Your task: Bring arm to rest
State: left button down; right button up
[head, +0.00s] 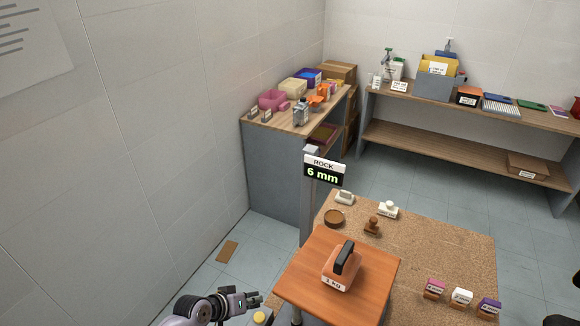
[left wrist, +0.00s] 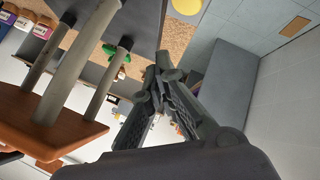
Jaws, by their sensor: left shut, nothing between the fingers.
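My left gripper (head: 246,301) is low in the head view, left of a small stool with a square wooden seat (head: 300,288). Its fingers are shut and empty, and they also show in the left wrist view (left wrist: 163,68). The gripper is apart from the stool. In the left wrist view, which looks upside down, the stool's wooden seat (left wrist: 45,125) and grey legs (left wrist: 85,60) are at the left. An orange 1 kg weight (head: 340,268) with a black handle rests on the seat. My right gripper is not in view.
A cork-topped table (head: 455,245) beside the stool holds stamps and several small labelled blocks. A sign (head: 324,171) reads "ROCK 6 mm". Behind are a crowded side bench (head: 275,160) and a shelf unit (head: 450,155). Open floor (head: 235,275) lies left of the stool, before the wall.

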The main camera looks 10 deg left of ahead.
pick_arm(q)
jog(key=s+d+r+m+g, duration=0.1)
jog(key=s+d+r+m, duration=0.1)
jog(key=s, duration=0.4)
jog(key=s+d+r+m+g, duration=0.1)
jog(key=s+d+r, duration=0.1)
jog(key=s, duration=0.3)
jog(key=s+a+r+g+y, duration=0.1)
jog(key=s+a+r+y, duration=0.3)
jog(key=s, duration=0.3)
jog(key=s+a+r+g+y, duration=0.1)
jog(key=s+a+r, duration=0.35)
jog(key=s, duration=0.25)
notch_tip(320, 180, down, 31)
jog(key=s+g+b, duration=0.1)
jog(key=b, duration=0.4)
jog(key=s+a+f+b, duration=0.1)
jog(key=s+f+b, duration=0.1)
jog(key=s+f, duration=0.6)
jog(key=s+a+f+g+b, duration=0.1)
jog(key=s+a+f+b, duration=0.1)
jog(key=s+f, duration=0.7)
notch_tip(320, 180, down, 4)
jog(key=shift+s+a+f+m+y+b, duration=0.15)
jog(key=shift+s+m+y+b, duration=0.15)
jog(key=shift+m+b, duration=0.1)
